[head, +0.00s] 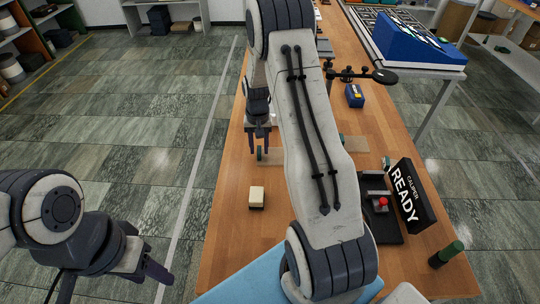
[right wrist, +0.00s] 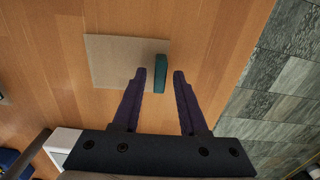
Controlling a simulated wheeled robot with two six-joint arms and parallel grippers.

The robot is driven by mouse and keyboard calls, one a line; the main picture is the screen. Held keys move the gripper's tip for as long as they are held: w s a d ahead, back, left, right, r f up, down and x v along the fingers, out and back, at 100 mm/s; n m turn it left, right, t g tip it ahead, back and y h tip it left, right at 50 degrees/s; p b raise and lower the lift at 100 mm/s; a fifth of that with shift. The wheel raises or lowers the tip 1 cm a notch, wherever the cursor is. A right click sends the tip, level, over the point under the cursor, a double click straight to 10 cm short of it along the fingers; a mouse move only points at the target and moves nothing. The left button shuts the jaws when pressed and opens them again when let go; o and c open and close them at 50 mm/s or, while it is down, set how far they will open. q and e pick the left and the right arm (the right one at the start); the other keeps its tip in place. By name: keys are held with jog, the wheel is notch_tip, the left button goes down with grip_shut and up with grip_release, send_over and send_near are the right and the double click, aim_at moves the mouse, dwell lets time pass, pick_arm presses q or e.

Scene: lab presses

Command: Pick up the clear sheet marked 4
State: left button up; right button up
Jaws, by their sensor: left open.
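A pale see-through sheet (right wrist: 115,60) with a teal tab (right wrist: 160,75) at its edge lies on the wooden table in the right wrist view. No number is readable on it. In the head view the teal tab (head: 259,155) shows beside my right gripper (head: 260,146), left of my arm. My right gripper also shows in the right wrist view (right wrist: 160,73). It is open, its fingertips on either side of the tab with gaps. My left gripper (head: 115,284) is open and empty at the lower left, over the floor.
A cream block (head: 257,199) stands on the table (head: 235,235) nearer me. My right arm hides the table's middle.

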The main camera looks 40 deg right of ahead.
grip_shut()
jog(key=shift+r, duration=0.2)
